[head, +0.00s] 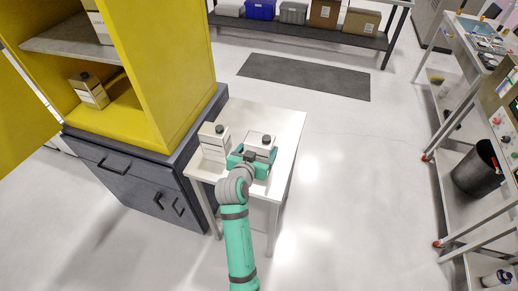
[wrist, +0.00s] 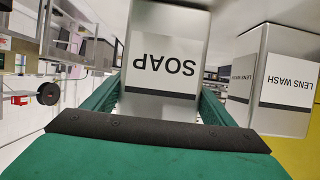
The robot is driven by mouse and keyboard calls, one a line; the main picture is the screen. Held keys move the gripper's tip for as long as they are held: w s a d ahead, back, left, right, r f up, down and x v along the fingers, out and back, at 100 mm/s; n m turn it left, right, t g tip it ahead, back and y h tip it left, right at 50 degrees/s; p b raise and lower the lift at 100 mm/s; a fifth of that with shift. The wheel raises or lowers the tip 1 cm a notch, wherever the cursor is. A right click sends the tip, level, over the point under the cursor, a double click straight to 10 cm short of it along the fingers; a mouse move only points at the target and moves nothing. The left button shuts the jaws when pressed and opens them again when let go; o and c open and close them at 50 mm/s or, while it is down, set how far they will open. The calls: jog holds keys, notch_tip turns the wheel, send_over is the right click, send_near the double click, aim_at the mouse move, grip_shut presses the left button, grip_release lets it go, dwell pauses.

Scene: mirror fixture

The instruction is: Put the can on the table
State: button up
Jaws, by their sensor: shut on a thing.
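A white square can with a dark cap (head: 262,141) is at the white table (head: 285,122) in the head view. In the wrist view this can (wrist: 168,45) reads SOAP, upside down, and sits between my two green fingers. My gripper (head: 252,158) is shut on it, with one finger on each side. The can looks upright; I cannot tell whether its base touches the tabletop. A second white can (head: 214,142) stands upright on the table to its left. In the wrist view that can (wrist: 272,80) reads LENS WASH.
A yellow cabinet (head: 172,75) on a dark drawer base (head: 135,180) stands left of the table, with another can (head: 88,92) inside. The table's back and right part is bare. A shelf with boxes (head: 325,14) is at the back; a bin (head: 475,168) stands right.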

jog(key=o, duration=1.8)
jog(key=shift+f, duration=0.1)
jog(key=shift+c, duration=0.2)
jog(key=v, duration=1.2)
jog(key=s+d+f+n+y, duration=0.1)
jog(key=s+f+n+y, duration=0.3)
jog(key=s+f, duration=1)
jog(key=s+d+r+t, duration=0.1)
jog(key=s+r, duration=0.2)
jog(key=s, duration=0.8)
jog(key=s+d+r+t, duration=0.1)
jog(key=s+r, duration=0.2)
jog(key=s, duration=0.9)
jog(key=shift+s+d+r, duration=0.15)
jog(key=shift+s+r, duration=0.05)
jog(key=shift+s, duration=0.05)
